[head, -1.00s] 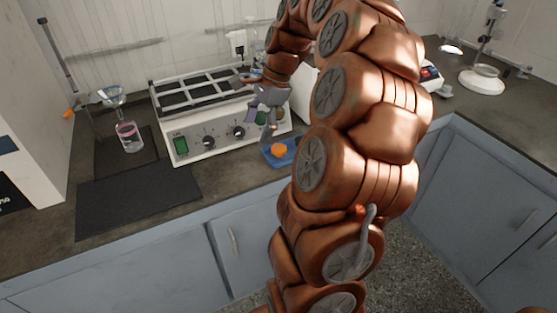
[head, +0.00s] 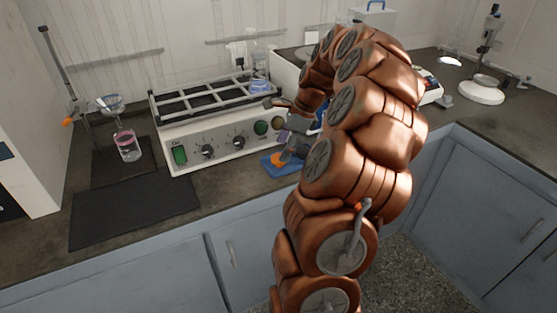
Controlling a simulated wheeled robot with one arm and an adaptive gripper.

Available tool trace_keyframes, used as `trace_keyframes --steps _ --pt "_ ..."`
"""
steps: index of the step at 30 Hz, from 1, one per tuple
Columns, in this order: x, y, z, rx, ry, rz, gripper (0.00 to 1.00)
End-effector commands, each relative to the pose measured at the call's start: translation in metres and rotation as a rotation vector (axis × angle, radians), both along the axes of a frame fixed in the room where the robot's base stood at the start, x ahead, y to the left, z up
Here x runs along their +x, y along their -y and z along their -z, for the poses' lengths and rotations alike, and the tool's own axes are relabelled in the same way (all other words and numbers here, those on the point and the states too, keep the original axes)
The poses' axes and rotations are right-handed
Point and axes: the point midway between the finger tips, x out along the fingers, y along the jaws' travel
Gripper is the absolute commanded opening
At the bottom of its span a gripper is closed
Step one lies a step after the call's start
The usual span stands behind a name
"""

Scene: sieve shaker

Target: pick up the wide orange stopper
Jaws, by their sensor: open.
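The wide orange stopper (head: 278,159) sits on a blue tray or mat (head: 268,170) at the counter's front, just right of the shaker's front face. My gripper (head: 287,157) is open and low over the blue tray, right beside the stopper, partly covering its right side. I cannot tell whether the fingers touch the stopper. My arm hides the area to the right of the tray.
The sieve shaker (head: 212,142) with its rack on top stands directly behind the tray. A flask with pink liquid (head: 127,145) stands at left, behind a dark mat (head: 135,208). A balance-like device (head: 430,88) and a stand (head: 482,92) are at right.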

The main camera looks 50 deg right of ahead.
Motion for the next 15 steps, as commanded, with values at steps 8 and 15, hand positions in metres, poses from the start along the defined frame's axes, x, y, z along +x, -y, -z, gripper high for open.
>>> trace_keyframes --steps 8,15 --pt "0.006 -0.008 0.027 -0.001 0.000 -0.001 0.77" --pt "0.006 -0.008 0.028 -0.001 0.000 0.000 0.72"
